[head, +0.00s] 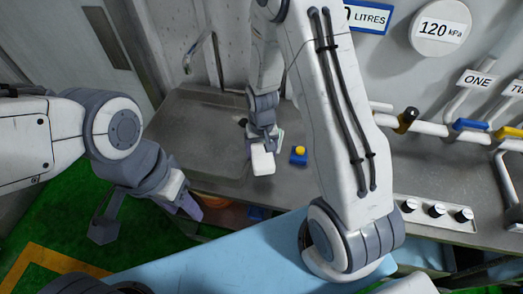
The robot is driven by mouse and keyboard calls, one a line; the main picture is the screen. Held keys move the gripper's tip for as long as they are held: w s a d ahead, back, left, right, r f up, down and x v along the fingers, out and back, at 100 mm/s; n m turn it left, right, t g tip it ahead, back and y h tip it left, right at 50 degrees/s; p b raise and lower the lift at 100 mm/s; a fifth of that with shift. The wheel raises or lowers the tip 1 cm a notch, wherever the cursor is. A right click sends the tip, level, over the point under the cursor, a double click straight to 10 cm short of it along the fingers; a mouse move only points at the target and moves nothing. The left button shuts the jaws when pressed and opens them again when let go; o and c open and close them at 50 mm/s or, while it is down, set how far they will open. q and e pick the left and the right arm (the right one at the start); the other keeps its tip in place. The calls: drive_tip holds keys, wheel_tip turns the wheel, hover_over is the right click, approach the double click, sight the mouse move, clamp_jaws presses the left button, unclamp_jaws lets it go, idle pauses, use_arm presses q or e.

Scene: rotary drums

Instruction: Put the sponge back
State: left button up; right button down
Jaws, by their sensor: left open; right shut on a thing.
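My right gripper (263,143) reaches down over the grey worktop beside the sink. It is shut on a small pale block, which looks like the sponge (262,162). The fingers and wrist partly hide it, and I cannot tell whether it touches the worktop. My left gripper (190,207) is open and empty, low at the left in front of the sink's front edge.
A grey sink (200,125) with a tap (204,48) lies left of my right gripper. A blue box with a yellow button (299,155) stands close to its right. Levers (470,124) and black knobs (437,210) line the right side.

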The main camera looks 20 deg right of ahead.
drive_tip(key=shift+f, duration=0.1)
drive_tip(key=shift+f+b, duration=0.5)
unclamp_jaws()
